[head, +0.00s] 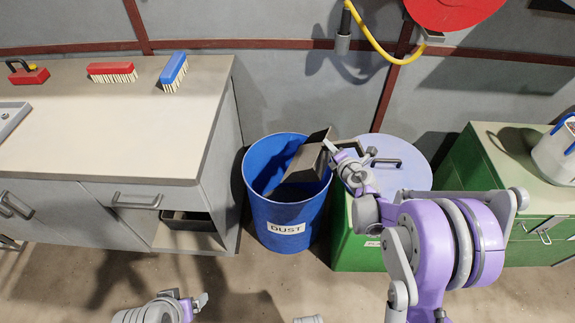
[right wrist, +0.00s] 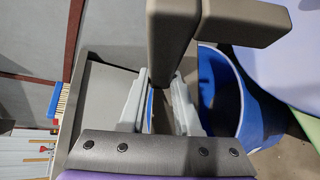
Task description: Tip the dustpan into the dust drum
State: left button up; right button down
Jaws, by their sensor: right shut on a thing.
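The grey-brown dustpan (head: 303,162) is tilted over the open mouth of the blue dust drum (head: 288,212), its pan partly below the drum's rim. Whether anything lies in the pan is hidden. My right gripper (head: 330,148) is shut on the dustpan's handle at the drum's right side. In the right wrist view the fingers (right wrist: 158,108) are on either side of the handle (right wrist: 172,45), and the drum's blue wall (right wrist: 222,95) shows behind. My left gripper (head: 194,303) is low in the head view, away from the drum; its jaw opening is unclear.
A grey workbench (head: 100,130) with brushes (head: 112,72) stands left of the drum, its lower drawer space open. A green bin (head: 350,245) and a round grey lid (head: 395,160) are close on the right. A green cabinet (head: 485,165) is farther right.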

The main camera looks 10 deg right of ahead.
aim_at(336, 144)
dwell(0.5)
jog(key=shift+w+a+r+n+g+h+b, duration=0.2)
jog(key=shift+w+a+g+b, duration=0.15)
jog(key=shift+b, duration=0.4)
jog(key=shift+w+a+r+n+g+h+b, duration=0.2)
jog(key=shift+a+b, duration=0.25)
jog(key=shift+b, duration=0.3)
jog(key=shift+w+a+r+b, duration=0.15)
jog(key=shift+a+r+b, duration=0.05)
jog(key=shift+b, duration=0.25)
dwell(0.6)
jog(key=s+d+p, duration=0.1)
jog(key=d+r+m+t+p, duration=0.1)
jog(key=p, duration=0.1)
jog(key=shift+s+d+r+t+y+p, duration=0.15)
jog(key=shift+s+d+t+y+p, duration=0.15)
jog(key=shift+s+y, duration=0.1)
jog(key=shift+s+d+m+t+y, duration=0.25)
jog(key=shift+s+d+m+y, duration=0.1)
jog(key=shift+d, duration=0.1)
